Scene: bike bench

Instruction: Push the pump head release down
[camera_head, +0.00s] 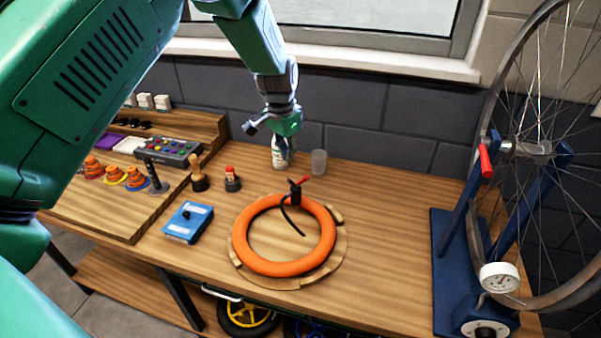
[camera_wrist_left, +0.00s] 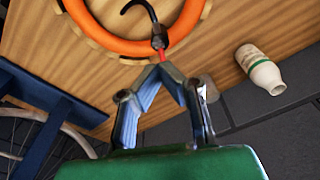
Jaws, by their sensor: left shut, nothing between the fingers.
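A black pump head (camera_head: 295,193) sits at the back of the orange tyre (camera_head: 240,245), with a black hose curving down from it inside the ring. Its red release lever (camera_head: 304,181) sticks up to the right. My left gripper (camera_head: 284,138) is above the back of the bench, behind the pump head and apart from it in the head view. In the left wrist view its fingers (camera_wrist_left: 161,68) are shut and empty, their tips in line with the red lever (camera_wrist_left: 162,55) and the black pump head (camera_wrist_left: 157,40). My right gripper is not in view.
A white bottle (camera_head: 280,155) and a grey cup (camera_head: 318,162) stand behind the tyre near the wall. A blue wheel stand (camera_head: 447,270) is at the right. Bench right of the tyre is clear.

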